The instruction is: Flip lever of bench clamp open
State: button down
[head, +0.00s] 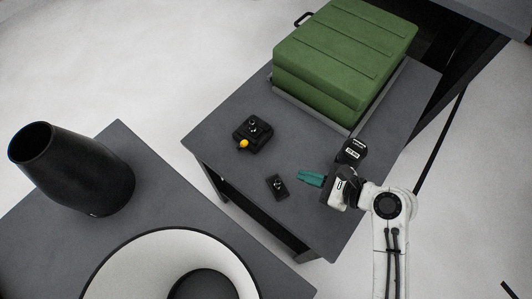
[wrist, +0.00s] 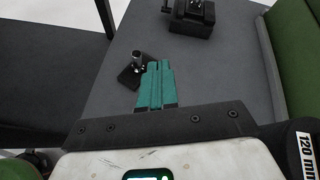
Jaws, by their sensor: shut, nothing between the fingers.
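A black block-like device with silver parts on top and a yellow-tipped lever or knob, which looks like the bench clamp (head: 252,133), sits on the dark grey table. Its yellow tip (head: 243,143) is at the near-left side. Its lower part shows at the top of the wrist view (wrist: 192,22). I cannot tell the lever's exact position. My gripper (head: 303,179), with teal fingers, is shut and empty, apart from the device and to its lower right. In the wrist view the closed fingers (wrist: 158,70) point up the picture.
A small dark plate with a silver post (head: 277,187) lies just left of my fingertips; it also shows in the wrist view (wrist: 133,72). A green case (head: 340,55) fills the table's back. A black battery-like block (head: 351,151) is close to my gripper. A black vase (head: 75,170) stands left.

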aim_at(243, 144)
jog(key=w+m, duration=0.1)
jog(key=a+m+y, duration=0.1)
jog(key=shift+w+a+r+m+t, duration=0.15)
jog(key=shift+w+r+m+t, duration=0.15)
jog(key=shift+w+r+t, duration=0.1)
jog(key=shift+s, duration=0.1)
jog(key=b+x, duration=0.2)
jog(key=x, duration=0.7)
jog(key=shift+a+f, duration=0.1)
jog(key=shift+f, duration=0.1)
jog(key=a, duration=0.1)
jog(key=w+a+r, duration=0.1)
jog(key=a, duration=0.1)
jog(key=shift+w, duration=0.3)
jog(key=shift+w+a+r, duration=0.25)
jog(key=shift+w+a, duration=0.05)
jog(key=shift+a, duration=0.1)
jog(key=shift+r+p, duration=0.2)
jog(key=shift+p, duration=0.1)
